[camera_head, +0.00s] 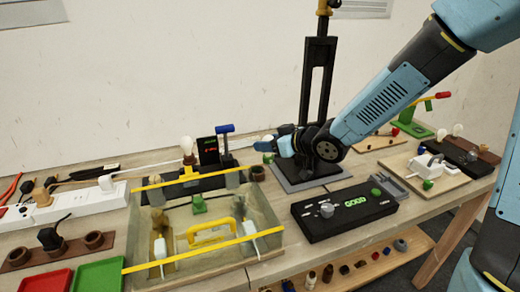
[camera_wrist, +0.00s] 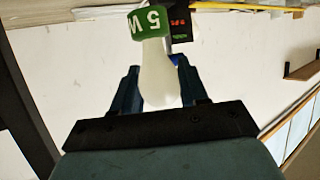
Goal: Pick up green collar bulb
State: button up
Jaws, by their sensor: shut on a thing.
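The green collar bulb (camera_wrist: 158,70) is between the fingers of my gripper (camera_wrist: 157,82) in the wrist view. Its white glass is towards the palm, and its green collar, with "5 W" printed on it, points away from the palm. My gripper is shut on the bulb. In the head view my gripper (camera_head: 272,146) is over the back of the table, left of the black stand, and the bulb's pale glass (camera_head: 262,146) shows at its tip. The bulb appears held above the table; the exact gap is hard to tell.
A display unit with a blue lever (camera_head: 208,150) stands to the left. A clear tray with yellow edges (camera_head: 262,243) is at front left.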

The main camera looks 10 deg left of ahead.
jog(key=s+a+v, duration=0.1)
jog(key=v, duration=0.7)
jog(key=shift+s+d+r, duration=0.2)
jog(key=shift+s+r, duration=0.05)
jog(key=shift+s, duration=0.2)
